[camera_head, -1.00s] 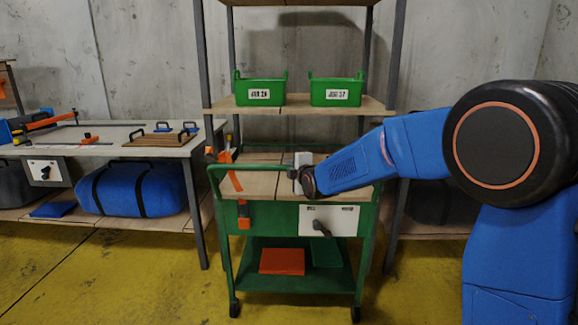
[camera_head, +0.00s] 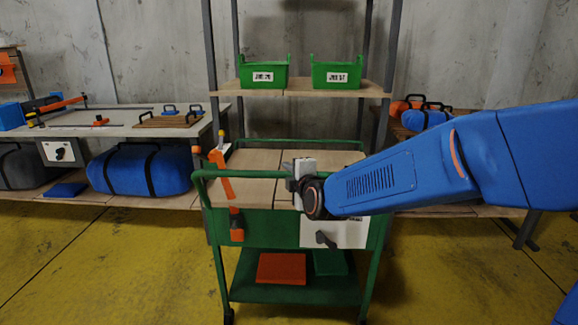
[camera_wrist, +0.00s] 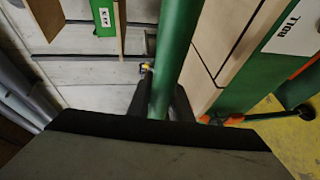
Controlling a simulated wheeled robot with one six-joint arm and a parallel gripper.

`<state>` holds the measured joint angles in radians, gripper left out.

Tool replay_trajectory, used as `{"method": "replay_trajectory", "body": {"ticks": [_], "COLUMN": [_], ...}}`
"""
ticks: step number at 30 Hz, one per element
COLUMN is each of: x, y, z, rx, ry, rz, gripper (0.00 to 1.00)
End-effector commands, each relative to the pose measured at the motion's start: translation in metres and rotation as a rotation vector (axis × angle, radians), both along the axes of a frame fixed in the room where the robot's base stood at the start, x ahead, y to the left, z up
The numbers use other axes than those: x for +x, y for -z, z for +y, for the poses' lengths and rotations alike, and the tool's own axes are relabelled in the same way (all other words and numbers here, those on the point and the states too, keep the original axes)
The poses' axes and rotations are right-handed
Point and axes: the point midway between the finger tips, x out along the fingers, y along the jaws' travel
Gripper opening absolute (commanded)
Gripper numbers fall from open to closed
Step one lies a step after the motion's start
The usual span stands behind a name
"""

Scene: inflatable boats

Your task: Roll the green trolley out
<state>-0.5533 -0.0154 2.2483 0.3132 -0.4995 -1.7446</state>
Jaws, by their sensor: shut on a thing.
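The green trolley (camera_head: 268,228) stands upright in front of the shelf rack, with a wooden top, a push bar at the near end and a lower shelf. My gripper (camera_head: 297,177) is at the middle of the push bar, and my arm hides the bar's right part. In the wrist view my gripper (camera_wrist: 160,105) is shut on the green bar (camera_wrist: 178,45), which runs between its dark fingers. An orange tool (camera_head: 222,175) hangs at the trolley's left side. A red-orange flat item (camera_head: 281,268) and a green one (camera_head: 330,263) lie on the lower shelf.
The grey rack (camera_head: 300,90) behind holds two labelled green bins (camera_head: 263,76) (camera_head: 336,76). A workbench (camera_head: 130,123) with a blue bag (camera_head: 140,170) under it stands at left. Bags (camera_head: 425,117) lie on a surface at right. Yellow floor (camera_head: 110,265) is clear at the left front.

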Motion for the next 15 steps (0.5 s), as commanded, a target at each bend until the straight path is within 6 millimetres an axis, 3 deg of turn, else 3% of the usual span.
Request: {"method": "replay_trajectory", "body": {"ticks": [6, 15], "x": [-0.019, -0.023], "y": [0.001, 0.002], "z": [0.0, 0.0], "rx": [-0.001, -0.002], "ry": [0.0, 0.0], "rz": [0.002, 0.004], "gripper": [0.0, 0.0]}}
